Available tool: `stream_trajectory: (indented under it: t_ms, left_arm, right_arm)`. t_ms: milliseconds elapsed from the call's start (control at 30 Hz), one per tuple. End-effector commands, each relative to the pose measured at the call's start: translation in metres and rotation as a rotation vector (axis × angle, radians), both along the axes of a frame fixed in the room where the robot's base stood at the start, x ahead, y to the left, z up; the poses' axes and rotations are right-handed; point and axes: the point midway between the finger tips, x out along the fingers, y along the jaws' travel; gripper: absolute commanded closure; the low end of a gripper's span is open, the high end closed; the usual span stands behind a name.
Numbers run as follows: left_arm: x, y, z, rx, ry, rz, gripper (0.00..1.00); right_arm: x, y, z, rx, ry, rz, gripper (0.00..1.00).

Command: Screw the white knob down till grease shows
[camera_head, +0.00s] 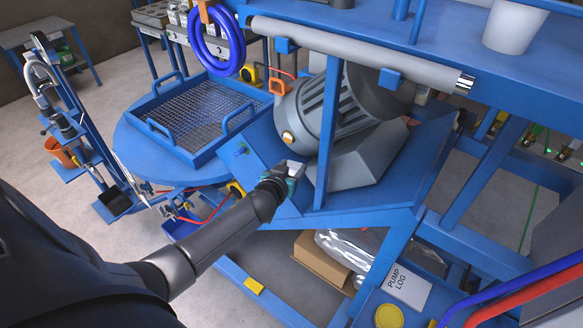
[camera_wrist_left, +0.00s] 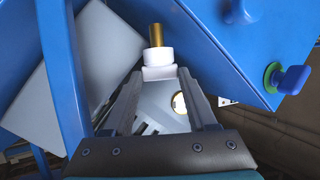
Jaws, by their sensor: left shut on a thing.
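The white knob (camera_wrist_left: 158,57) shows in the left wrist view, with a brass stem (camera_wrist_left: 156,35) standing out of it on the far side. My left gripper (camera_wrist_left: 161,75) is shut on the knob, its two fingers closing in at the near end. In the head view my left gripper (camera_head: 291,171) is at the blue frame, just below the grey finned motor (camera_head: 325,112); the knob there is mostly hidden by the fingers. I see no grease at the knob in either view. My right gripper is not in view.
Blue frame plates (camera_wrist_left: 225,45) stand close around the gripper. A blue knob with a green ring (camera_wrist_left: 288,78) is to the right in the wrist view. A blue mesh tray (camera_head: 205,118) rests on the round table. A grey pipe (camera_head: 350,50) crosses above the motor.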

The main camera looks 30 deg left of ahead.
Motion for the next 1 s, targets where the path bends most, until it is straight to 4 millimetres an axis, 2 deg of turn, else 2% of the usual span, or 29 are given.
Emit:
stream_trajectory:
  t_ms: [33, 200, 233, 567, 833, 1000]
  left_arm:
    - [0.000, 0.000, 0.000, 0.000, 0.000, 0.000, 0.78]
    - [0.000, 0.000, 0.000, 0.000, 0.001, 0.000, 0.97]
    - [0.000, 0.000, 0.000, 0.000, 0.001, 0.000, 0.98]
    - [-0.001, 0.003, 0.001, 0.002, 0.002, -0.054, 0.98]
    - [-0.001, 0.009, 0.001, 0.006, 0.002, -0.231, 0.98]
    - [0.000, 0.014, 0.001, 0.009, 0.002, -0.371, 0.98]
  right_arm:
    - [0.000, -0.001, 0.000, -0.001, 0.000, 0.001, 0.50]
    - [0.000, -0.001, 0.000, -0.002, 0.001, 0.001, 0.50]
    - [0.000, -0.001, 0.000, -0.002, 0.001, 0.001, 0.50]
    - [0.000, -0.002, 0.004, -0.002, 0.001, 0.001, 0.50]
    - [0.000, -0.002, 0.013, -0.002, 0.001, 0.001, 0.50]
    - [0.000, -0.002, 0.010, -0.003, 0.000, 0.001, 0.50]
